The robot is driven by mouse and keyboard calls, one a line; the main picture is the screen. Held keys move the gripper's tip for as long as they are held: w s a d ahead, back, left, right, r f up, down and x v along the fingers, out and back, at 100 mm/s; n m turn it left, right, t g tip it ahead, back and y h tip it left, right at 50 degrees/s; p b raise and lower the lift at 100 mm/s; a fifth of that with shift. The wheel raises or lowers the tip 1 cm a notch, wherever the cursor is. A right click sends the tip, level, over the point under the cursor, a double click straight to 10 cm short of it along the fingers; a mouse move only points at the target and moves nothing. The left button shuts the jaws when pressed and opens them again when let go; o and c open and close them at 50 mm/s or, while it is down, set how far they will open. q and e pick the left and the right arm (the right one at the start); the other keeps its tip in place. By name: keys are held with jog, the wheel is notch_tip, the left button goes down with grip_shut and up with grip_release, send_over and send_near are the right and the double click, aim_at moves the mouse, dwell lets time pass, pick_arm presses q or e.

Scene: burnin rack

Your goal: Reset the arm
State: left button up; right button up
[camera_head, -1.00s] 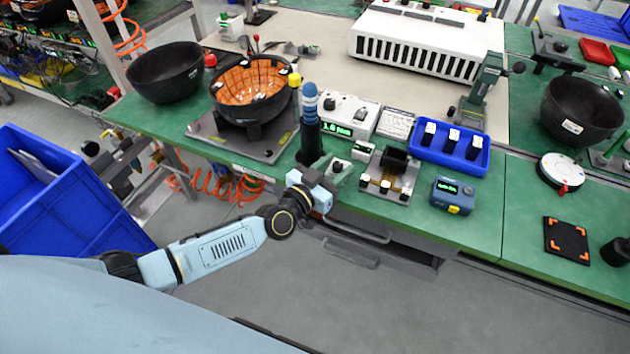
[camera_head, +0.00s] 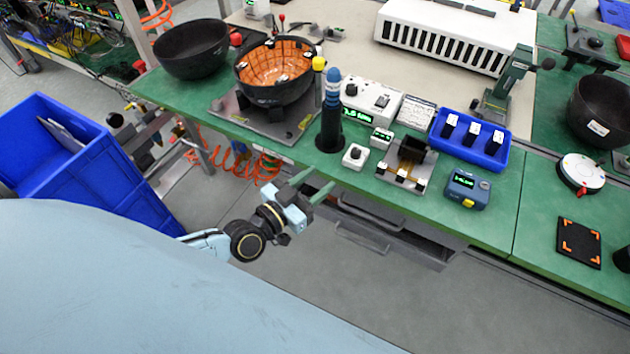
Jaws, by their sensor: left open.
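My left gripper (camera_head: 314,184) is in the head view, in front of the near edge of the green bench (camera_head: 495,218). Its two green fingers are spread apart and nothing shows between them. They point up and right toward the bench. The left arm is bent back, and its inner part is hidden behind my light blue body. My right arm and gripper do not show.
Near the bench edge stand a black holder with a blue-striped tool (camera_head: 331,112), a small white knob box (camera_head: 355,157), a test fixture (camera_head: 405,165) and a blue meter (camera_head: 467,188). A blue tray (camera_head: 470,139) sits behind. A blue bin (camera_head: 75,150) stands left.

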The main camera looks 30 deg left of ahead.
pick_arm(q)
jog(key=s+a+f+g+y, duration=0.3)
jog(key=s+f, duration=0.4)
jog(key=f, duration=0.7)
jog(key=s+a+f+g+y, duration=0.15)
jog(key=s+f+g, duration=0.4)
jog(key=f, duration=0.85)
jog(key=s+f+g, duration=0.3)
jog(key=s+f, duration=0.2)
jog(key=s, duration=0.7)
jog(key=s+f+n+g+y, duration=0.1)
jog(key=s+f+g, duration=0.3)
jog(key=s, duration=0.9)
notch_tip(320, 180, down, 2)
jog(key=shift+s+a+f, duration=0.2)
jog(key=shift+s+a, duration=0.05)
jog(key=shift+s, duration=0.05)
jog(key=shift+g, duration=0.25)
